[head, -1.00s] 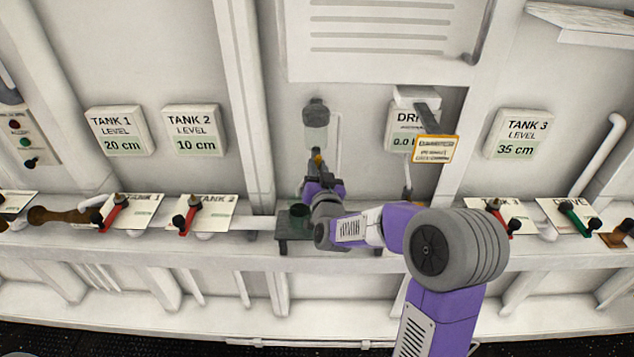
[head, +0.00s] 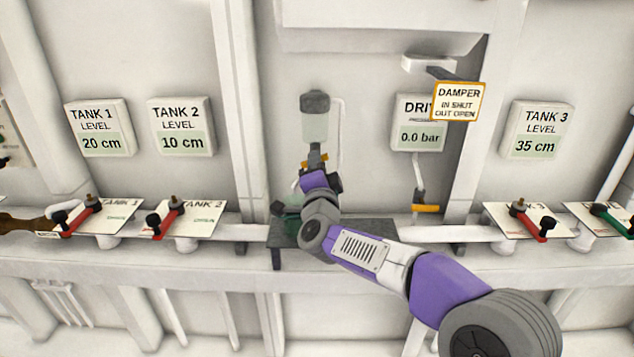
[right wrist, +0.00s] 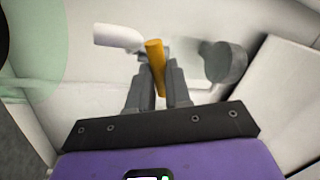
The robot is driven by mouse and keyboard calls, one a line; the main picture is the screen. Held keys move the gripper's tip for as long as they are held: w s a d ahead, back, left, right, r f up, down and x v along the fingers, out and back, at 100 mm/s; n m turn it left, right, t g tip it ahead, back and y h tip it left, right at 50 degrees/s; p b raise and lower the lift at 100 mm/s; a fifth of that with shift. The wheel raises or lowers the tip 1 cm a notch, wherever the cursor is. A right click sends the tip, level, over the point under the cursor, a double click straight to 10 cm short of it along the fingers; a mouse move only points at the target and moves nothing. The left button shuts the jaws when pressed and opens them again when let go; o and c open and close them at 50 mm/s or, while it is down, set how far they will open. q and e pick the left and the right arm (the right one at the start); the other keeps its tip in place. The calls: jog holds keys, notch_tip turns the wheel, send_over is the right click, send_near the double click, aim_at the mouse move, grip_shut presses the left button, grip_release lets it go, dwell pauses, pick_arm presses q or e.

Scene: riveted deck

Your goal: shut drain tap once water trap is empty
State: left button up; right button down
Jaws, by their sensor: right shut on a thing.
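The water trap (head: 315,128) hangs on the wall in the head view, a clear bowl under a dark cap. No water line can be made out in it. Below it is the drain tap's orange lever (head: 306,163), which also shows in the right wrist view (right wrist: 154,52). My right gripper (head: 314,166) is just under the trap, its fingers shut on the orange lever; in the right wrist view the fingers (right wrist: 155,85) stand either side of it. A green see-through cup (head: 291,222) stands below, partly hidden by my arm. My left gripper is out of view.
A dark shelf (head: 372,231) holds the cup. Another orange-handled tap (head: 425,208) is to the right, below the 0.0 bar panel (head: 418,136). A damper sign (head: 459,102) juts out. Red-levered tank valves (head: 168,224) line the ledge on both sides.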

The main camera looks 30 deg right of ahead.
jog(key=shift+f+m+h+b, duration=0.1)
jog(key=shift+m+h+b, duration=0.6)
jog(key=shift+m+b, duration=1.7)
jog(key=shift+m+g, duration=0.3)
jog(key=shift+m, duration=0.2)
jog(key=c, duration=1.1)
grip_release()
jog(key=v, duration=0.7)
jog(key=shift+s+a+p, duration=0.15)
jog(key=shift+s+p, duration=0.05)
jog(key=shift+p, duration=0.15)
